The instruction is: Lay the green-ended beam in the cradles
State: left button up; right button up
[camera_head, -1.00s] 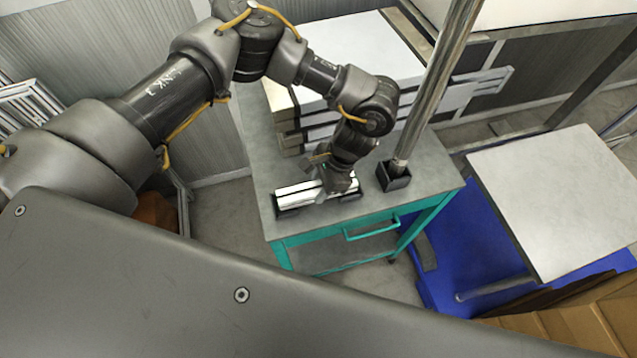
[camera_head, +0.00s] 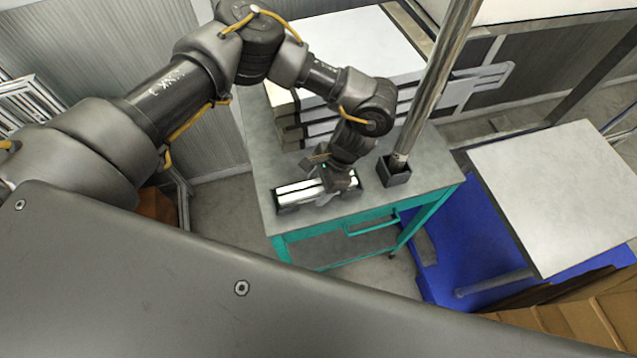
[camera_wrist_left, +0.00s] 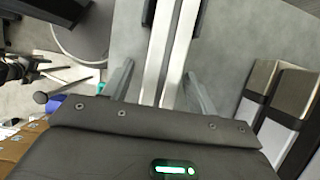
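A pale, silver-white beam (camera_head: 298,190) lies low along the front of the grey cart top (camera_head: 262,160), its ends at small dark cradles (camera_head: 281,207). Its green ends are too small or covered to make out well. My left gripper (camera_head: 325,181) is over the right part of the beam, pointing down. In the left wrist view the beam (camera_wrist_left: 160,50) runs between the two fingers of my left gripper (camera_wrist_left: 160,88). The fingers stand apart, with a gap visible between the left finger and the beam. My right gripper is not in view.
A metal pole (camera_head: 432,92) stands in a black socket (camera_head: 394,172) right of the beam. A stack of white-topped slabs (camera_head: 345,55) fills the cart's back. A white table (camera_head: 560,190) stands at the right by a blue surface (camera_head: 450,265). The cart's left front has little free room.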

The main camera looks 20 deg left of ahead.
pick_arm(q)
jog(key=shift+r, duration=0.15)
jog(key=b+v, duration=0.1)
jog(key=v, duration=0.6)
jog(key=shift+r+b, duration=0.1)
jog(key=shift+b, duration=0.25)
jog(key=shift+r, duration=0.5)
jog(key=shift+w+d, duration=0.1)
